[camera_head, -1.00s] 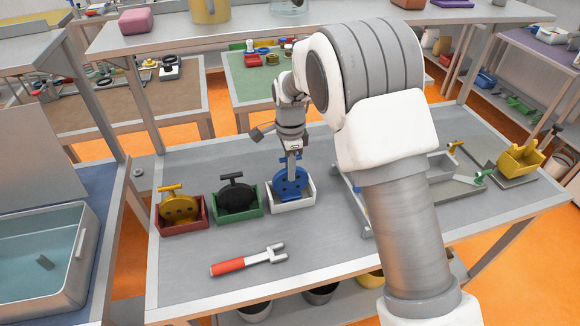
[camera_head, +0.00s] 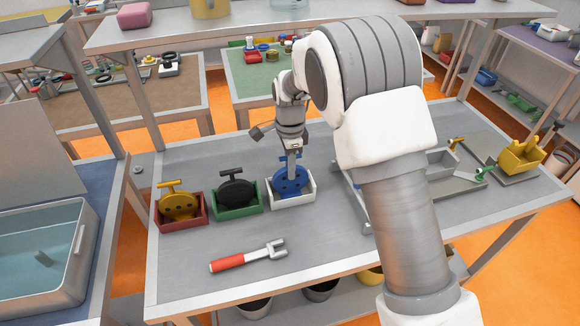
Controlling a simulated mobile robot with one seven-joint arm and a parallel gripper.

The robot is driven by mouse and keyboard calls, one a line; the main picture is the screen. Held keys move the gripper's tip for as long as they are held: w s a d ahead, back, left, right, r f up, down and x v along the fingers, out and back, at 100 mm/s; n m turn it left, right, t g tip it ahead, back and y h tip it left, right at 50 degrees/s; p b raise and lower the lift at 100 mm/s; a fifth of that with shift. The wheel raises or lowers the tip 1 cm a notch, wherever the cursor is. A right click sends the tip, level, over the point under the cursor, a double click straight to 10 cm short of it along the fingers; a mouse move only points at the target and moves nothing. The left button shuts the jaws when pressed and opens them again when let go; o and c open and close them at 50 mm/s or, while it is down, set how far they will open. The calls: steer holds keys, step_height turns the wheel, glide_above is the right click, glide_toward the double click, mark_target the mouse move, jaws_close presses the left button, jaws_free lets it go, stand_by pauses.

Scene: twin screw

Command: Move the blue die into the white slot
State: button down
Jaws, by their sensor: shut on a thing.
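The blue die (camera_head: 290,182) is a round disc with dark holes, standing in the white slot (camera_head: 291,201), an open white box on the grey table. My gripper (camera_head: 292,168) is above the white slot, pointing down, shut on the top of the blue die. The fingertips are small here and partly merge with the die's top. Whether the die touches the bottom of the slot is hidden by the slot's front wall.
A red box (camera_head: 181,217) with a yellow die (camera_head: 180,204) and a green box (camera_head: 236,204) with a black die (camera_head: 238,190) stand left of the white slot. A red-handled fork tool (camera_head: 248,256) lies in front. Grey trays (camera_head: 455,178) stand at right, behind my arm.

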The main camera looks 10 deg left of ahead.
steer(key=shift+f+b, duration=0.35)
steer(key=shift+f, duration=0.15)
steer(key=c, duration=0.7)
jaws_free()
step_height(320, 180, up, 18)
steer(key=shift+f, duration=0.25)
steer(key=shift+d, duration=0.1)
steer(key=s+d+r+n+t+y, duration=0.1)
steer(key=s+d+r+n, duration=0.2)
steer(key=s+d+r, duration=0.35)
steer(key=s+d+r+n+t, duration=0.2)
steer(key=s+d+r+n, duration=0.15)
steer(key=d, duration=0.55)
steer(key=s+d+f+n+t, duration=0.1)
steer(key=s+d+n, duration=0.1)
steer(key=s, duration=0.3)
steer(key=s+d+f+n, duration=0.2)
steer(key=s+d, duration=0.2)
steer(key=s, duration=0.2)
steer(key=s+d+f+n+t+h, duration=0.1)
steer(key=s+d+f+n, duration=0.1)
steer(key=s, duration=0.3)
steer(key=shift+s+d+t, duration=0.3)
steer(key=shift+s+d, duration=0.05)
steer(key=shift+d, duration=0.25)
